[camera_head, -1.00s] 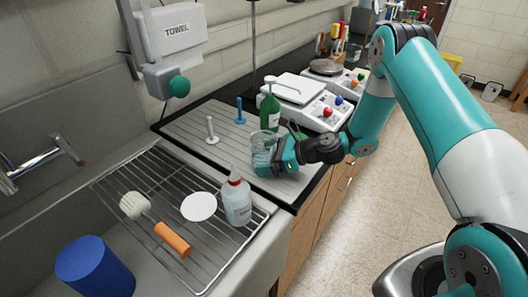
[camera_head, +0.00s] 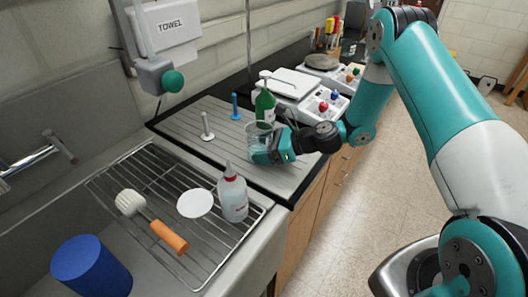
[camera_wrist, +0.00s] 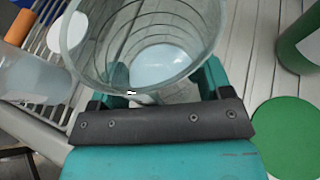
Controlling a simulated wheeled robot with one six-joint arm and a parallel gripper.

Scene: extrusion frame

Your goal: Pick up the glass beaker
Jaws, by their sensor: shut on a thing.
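The glass beaker (camera_head: 258,136) is clear and stands out over the grooved drainboard in the head view. In the wrist view the beaker (camera_wrist: 145,50) fills the upper middle, and I look down into it at a pale base. My gripper (camera_head: 266,152) is shut on the beaker from its right side. In the wrist view, the teal fingers of my gripper (camera_wrist: 160,92) lie on either side of the glass. The beaker looks about upright in the head view. I cannot tell whether its base touches the board.
A green bottle (camera_head: 265,103) stands just behind the beaker. Two pegs, white (camera_head: 207,127) and blue (camera_head: 235,107), stand to its left. A white squeeze bottle (camera_head: 233,195) is on the wire rack (camera_head: 150,180) in front. Balances (camera_head: 310,97) stand behind.

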